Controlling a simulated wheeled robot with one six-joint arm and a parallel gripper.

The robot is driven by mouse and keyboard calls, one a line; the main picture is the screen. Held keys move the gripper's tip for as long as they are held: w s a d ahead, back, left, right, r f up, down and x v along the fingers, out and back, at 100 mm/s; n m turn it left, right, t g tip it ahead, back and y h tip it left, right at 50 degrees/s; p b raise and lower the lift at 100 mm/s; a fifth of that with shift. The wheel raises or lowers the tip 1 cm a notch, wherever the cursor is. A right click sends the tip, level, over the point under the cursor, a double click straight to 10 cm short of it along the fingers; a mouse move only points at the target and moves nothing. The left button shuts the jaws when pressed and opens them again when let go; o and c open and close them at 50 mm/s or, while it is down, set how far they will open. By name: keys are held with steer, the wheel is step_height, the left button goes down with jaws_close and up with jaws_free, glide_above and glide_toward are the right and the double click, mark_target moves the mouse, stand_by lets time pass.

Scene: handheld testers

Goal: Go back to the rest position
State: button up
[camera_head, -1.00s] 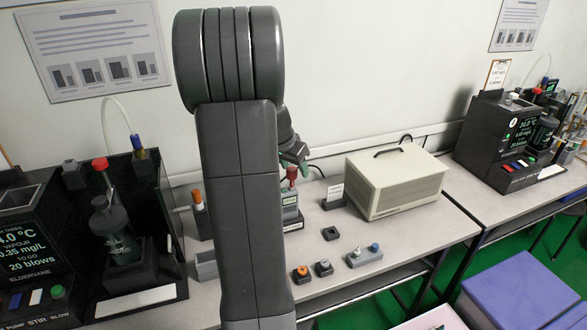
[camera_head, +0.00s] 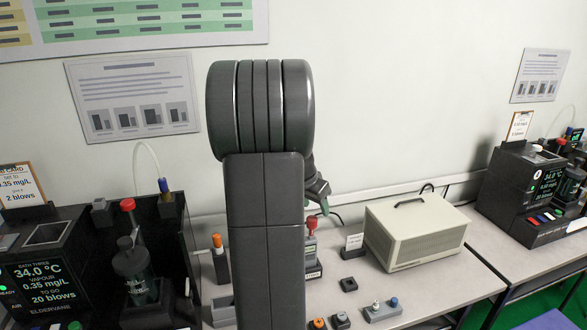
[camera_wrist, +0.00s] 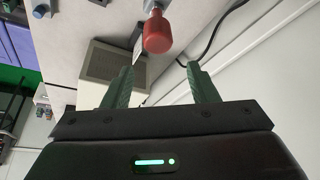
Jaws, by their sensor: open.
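My gripper (camera_wrist: 162,88) is open in the wrist view, with two green fingers apart and nothing between them. A red-topped piece (camera_wrist: 157,32) shows beyond the fingertips, apart from them. In the head view my arm stands upright in the middle and hides part of the bench behind it. A small part of my gripper (camera_head: 323,206) shows just right of the arm, above the red-topped handheld tester (camera_head: 312,256) on the bench.
A beige box with a handle (camera_head: 415,233) stands right of the tester. A dark bath machine (camera_head: 45,275) stands at left, and a similar machine (camera_head: 530,190) at right. The wall above is clear except for posters (camera_head: 132,97).

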mark_target(312, 218)
step_height(312, 218, down, 7)
steer(key=b, duration=0.4)
steer(key=shift+r, duration=0.15)
steer(key=shift+r+p, duration=0.3)
steer(key=shift+p, duration=0.1)
